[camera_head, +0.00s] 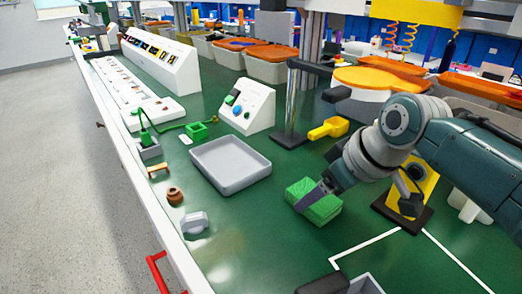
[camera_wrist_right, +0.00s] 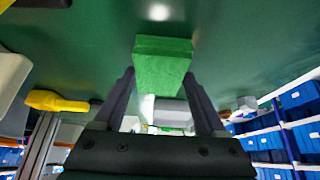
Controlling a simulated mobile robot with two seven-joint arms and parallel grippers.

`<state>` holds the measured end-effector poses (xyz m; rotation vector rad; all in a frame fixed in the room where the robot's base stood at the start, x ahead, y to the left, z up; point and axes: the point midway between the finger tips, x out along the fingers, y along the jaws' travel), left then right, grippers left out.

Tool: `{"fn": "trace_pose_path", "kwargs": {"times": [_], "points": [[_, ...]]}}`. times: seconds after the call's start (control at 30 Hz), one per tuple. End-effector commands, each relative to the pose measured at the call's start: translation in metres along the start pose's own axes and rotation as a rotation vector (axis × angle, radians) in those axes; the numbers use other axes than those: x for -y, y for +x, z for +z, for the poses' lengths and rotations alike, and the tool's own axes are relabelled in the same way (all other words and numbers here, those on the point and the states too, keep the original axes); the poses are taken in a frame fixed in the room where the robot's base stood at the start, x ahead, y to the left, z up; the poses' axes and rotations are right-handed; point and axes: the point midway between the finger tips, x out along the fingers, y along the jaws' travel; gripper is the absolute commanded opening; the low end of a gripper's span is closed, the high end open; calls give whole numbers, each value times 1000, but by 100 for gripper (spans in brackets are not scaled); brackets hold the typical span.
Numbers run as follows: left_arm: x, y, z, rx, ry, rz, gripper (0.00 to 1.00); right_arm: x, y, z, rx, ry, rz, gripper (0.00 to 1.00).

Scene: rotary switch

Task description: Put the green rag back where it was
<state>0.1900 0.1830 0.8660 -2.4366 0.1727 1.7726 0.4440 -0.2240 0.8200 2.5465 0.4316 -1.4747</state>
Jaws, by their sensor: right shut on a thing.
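The green rag (camera_head: 318,206) is a folded, block-like bundle over the green worktop, right of the grey tray. My right gripper (camera_head: 309,199) reaches it from the right and is shut on it. In the right wrist view the rag (camera_wrist_right: 163,62) lies between the two dark fingers of the right gripper (camera_wrist_right: 160,80). I cannot tell whether the rag touches the worktop. My left gripper is not in view.
An empty grey tray (camera_head: 229,166) lies left of the rag. White lines (camera_head: 365,245) mark the worktop in front. A dark bin edge (camera_head: 325,284) shows below.

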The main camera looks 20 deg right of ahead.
Motion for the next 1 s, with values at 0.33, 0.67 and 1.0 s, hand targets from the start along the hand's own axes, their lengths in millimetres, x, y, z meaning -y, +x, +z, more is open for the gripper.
{"fn": "trace_pose_path", "kwargs": {"times": [0.33,0.67,1.0], "points": [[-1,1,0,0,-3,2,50,0,2,1,0,0,0,79],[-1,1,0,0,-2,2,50,0,2,1,0,1,0,100],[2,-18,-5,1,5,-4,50,-1,-30,-3,-1,0,3,100]]}}
